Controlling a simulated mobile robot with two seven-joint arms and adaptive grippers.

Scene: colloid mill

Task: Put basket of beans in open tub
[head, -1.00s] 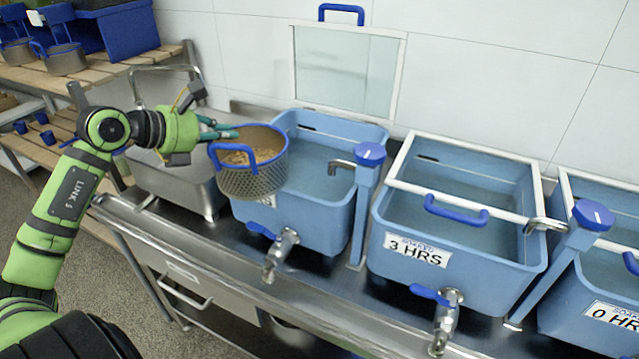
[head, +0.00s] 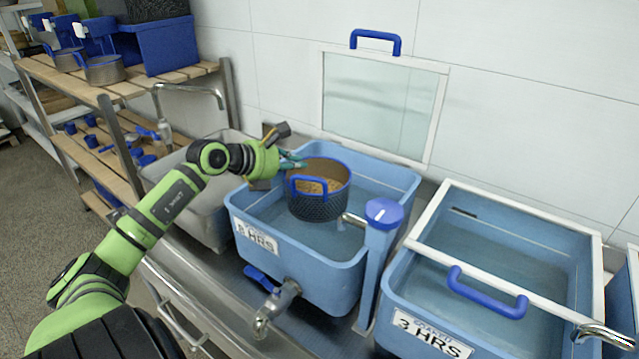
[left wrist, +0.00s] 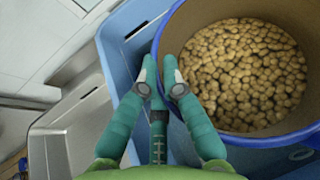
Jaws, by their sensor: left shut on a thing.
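The basket of beans (head: 319,204) is a dark perforated pot with a blue rim and blue handles, filled with tan beans (left wrist: 240,75). My left gripper (head: 291,163) is shut on the basket's rim at its left side; the fingers also show at the rim in the left wrist view (left wrist: 162,82). The basket is upright, inside the outline of the open blue tub (head: 345,282), which holds water and has no lid on. I cannot tell whether the basket's bottom touches the water. My right gripper is not in view.
A tub labelled 3 HRS (head: 432,342) with a white-framed lid (head: 505,210) stands to the right. A blue-knobbed post (head: 380,250) with a spout stands between the tubs. A glass lid (head: 385,105) leans on the wall.

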